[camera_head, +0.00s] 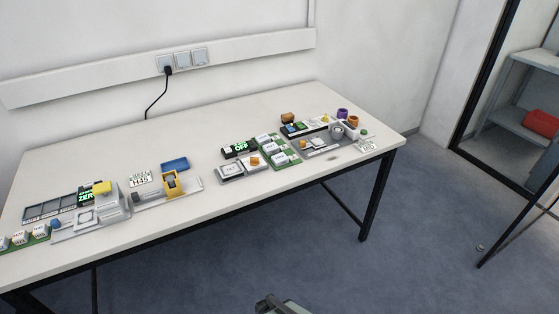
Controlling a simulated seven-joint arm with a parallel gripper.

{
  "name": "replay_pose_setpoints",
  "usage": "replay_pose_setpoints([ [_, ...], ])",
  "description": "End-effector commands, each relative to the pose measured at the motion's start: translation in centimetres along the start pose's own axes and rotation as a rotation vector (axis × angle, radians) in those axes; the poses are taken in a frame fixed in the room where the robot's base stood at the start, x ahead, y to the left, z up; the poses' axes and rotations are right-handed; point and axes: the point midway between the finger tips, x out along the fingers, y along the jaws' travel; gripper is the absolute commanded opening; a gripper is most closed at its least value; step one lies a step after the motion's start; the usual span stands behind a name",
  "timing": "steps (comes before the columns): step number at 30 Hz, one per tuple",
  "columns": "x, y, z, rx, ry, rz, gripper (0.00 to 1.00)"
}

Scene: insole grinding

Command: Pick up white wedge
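I cannot pick out the white wedge with certainty; several small pale pieces lie among the devices on the table and are too small to tell apart. One pale piece (318,142) lies in the grey tray at the right end. A dark grey part of my arm's end, probably my gripper (276,304), shows at the bottom edge, cut off by the frame. It is in front of the table, apart from everything on it. Its fingers cannot be made out.
The white table (110,155) has a row of small devices along its front half. A yellow fixture (170,184), a blue box (174,164), a green display (239,148) and purple and orange cups (342,113) stand there. The table's back strip is clear. A black cable (155,101) hangs behind.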

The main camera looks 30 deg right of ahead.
Motion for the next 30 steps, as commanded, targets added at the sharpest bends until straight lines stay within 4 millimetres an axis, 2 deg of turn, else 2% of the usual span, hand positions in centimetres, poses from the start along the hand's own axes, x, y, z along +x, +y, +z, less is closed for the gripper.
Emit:
replay_pose_setpoints([
  [14,0.0,0.0,0.0,0.0,0.0,0.0,0.33],
  [27,0.0,0.0,0.0,0.0,0.0,0.0,0.75],
  [30,0.0,0.0,0.0,0.0,0.0,0.0,0.81],
])
